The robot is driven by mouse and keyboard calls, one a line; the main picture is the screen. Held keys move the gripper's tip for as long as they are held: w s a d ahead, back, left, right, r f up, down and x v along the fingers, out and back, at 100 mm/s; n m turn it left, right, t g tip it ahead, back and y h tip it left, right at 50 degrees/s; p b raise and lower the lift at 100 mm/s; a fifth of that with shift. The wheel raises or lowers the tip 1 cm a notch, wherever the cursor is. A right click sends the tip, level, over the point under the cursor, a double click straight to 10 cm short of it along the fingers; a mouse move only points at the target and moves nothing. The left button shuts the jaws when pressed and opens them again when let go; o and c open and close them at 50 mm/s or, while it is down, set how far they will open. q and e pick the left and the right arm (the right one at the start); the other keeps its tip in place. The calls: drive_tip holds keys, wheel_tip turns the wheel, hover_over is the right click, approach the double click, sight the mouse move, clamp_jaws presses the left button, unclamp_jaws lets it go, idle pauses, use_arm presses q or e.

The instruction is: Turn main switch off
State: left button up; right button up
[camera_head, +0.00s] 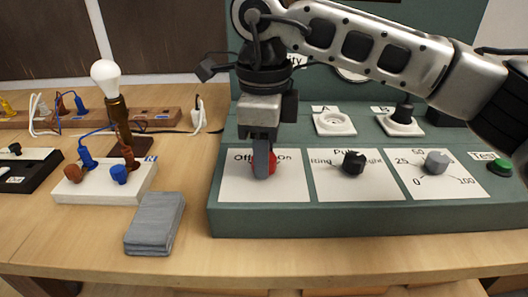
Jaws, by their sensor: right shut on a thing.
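The main switch (271,164) is a red knob on a white plate (235,183) marked "Off" on the left and "On" on the right. It sits at the left end of the green control panel (340,222). My right gripper (262,165) points down over the knob and is shut on it. The fingers hide most of the knob, so I cannot tell which way it is turned. My left gripper is not in view.
A black knob (354,162), a grey dial (437,162) and a green test button (501,167) line the panel. Sockets A (333,122) and B (401,122) stand behind. Left are a lamp bulb (105,73), a white terminal block (92,189) and a grey folded cloth (155,223).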

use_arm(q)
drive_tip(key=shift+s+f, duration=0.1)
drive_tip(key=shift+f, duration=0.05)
use_arm(e)
drive_tip(key=n, duration=0.5)
drive_tip(key=shift+r, duration=0.1)
drive_tip(key=shift+n, duration=0.3)
drive_tip(key=o, duration=1)
drive_tip(key=shift+c, duration=0.2)
use_arm(q)
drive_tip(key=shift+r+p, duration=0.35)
drive_tip(key=shift+p, duration=0.5)
use_arm(e)
wheel_tip(320, 180, up, 16)
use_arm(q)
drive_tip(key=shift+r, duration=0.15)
